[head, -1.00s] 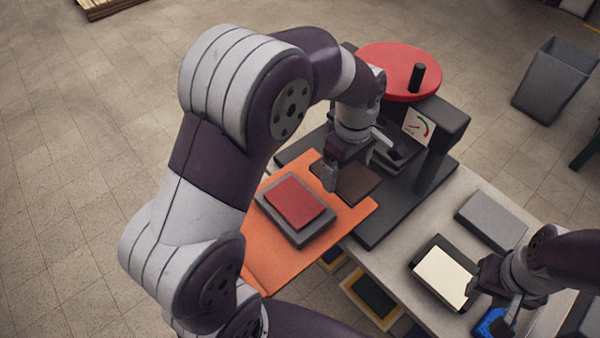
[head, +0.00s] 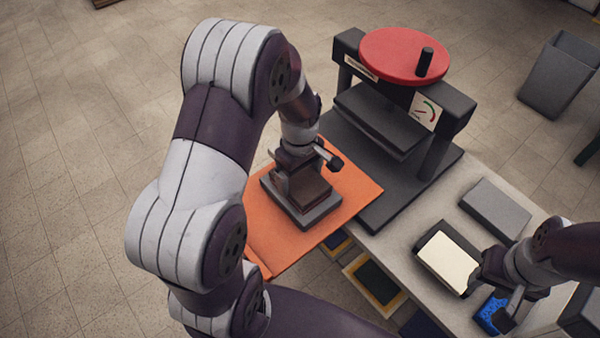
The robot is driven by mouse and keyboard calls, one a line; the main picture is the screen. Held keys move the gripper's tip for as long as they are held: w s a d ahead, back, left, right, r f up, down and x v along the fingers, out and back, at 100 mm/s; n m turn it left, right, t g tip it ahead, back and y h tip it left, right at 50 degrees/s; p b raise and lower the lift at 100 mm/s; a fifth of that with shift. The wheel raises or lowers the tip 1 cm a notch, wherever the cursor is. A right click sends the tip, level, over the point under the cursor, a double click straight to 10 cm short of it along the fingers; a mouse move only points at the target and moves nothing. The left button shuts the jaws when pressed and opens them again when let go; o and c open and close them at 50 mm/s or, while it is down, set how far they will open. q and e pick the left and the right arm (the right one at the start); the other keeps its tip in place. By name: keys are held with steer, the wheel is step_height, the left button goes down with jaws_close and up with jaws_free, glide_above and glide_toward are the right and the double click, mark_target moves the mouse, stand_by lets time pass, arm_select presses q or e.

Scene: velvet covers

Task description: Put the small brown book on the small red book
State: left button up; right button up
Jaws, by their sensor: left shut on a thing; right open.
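My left gripper (head: 290,178) is shut on the small brown book (head: 309,188). It holds the book over the dark grey book (head: 312,219), which lies on the orange sheet (head: 353,187). The small red book, on the grey book a second ago, is now hidden behind my gripper and the brown book. I cannot tell whether the brown book touches it. My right gripper (head: 496,300) is open and empty at the lower right, by a blue block and a cream-topped pad.
A press with a red wheel (head: 390,55) stands behind the orange sheet. On the pale bench lie a grey block (head: 495,208), the cream-topped pad (head: 447,259) and the blue block (head: 489,313). A grey bin (head: 560,75) stands on the floor.

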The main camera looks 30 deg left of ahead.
mark_target(300, 179)
arm_select(q)
steer(key=o, duration=0.9)
steer(key=shift+f, duration=0.1)
steer(key=shift+c, duration=0.2)
steer(key=shift+r, duration=0.4)
step_height(300, 179, up, 11)
steer(key=p, duration=0.1)
steer(key=s+d+f+m+t, duration=0.1)
steer(key=s+d+f+m, duration=0.2)
steer(key=s+m, duration=0.6)
steer(key=d+m, duration=0.2)
steer(key=m, duration=0.2)
steer(key=shift+d+f+m, duration=0.2)
steer(key=shift+f+m, duration=0.15)
steer(key=shift+m, duration=0.05)
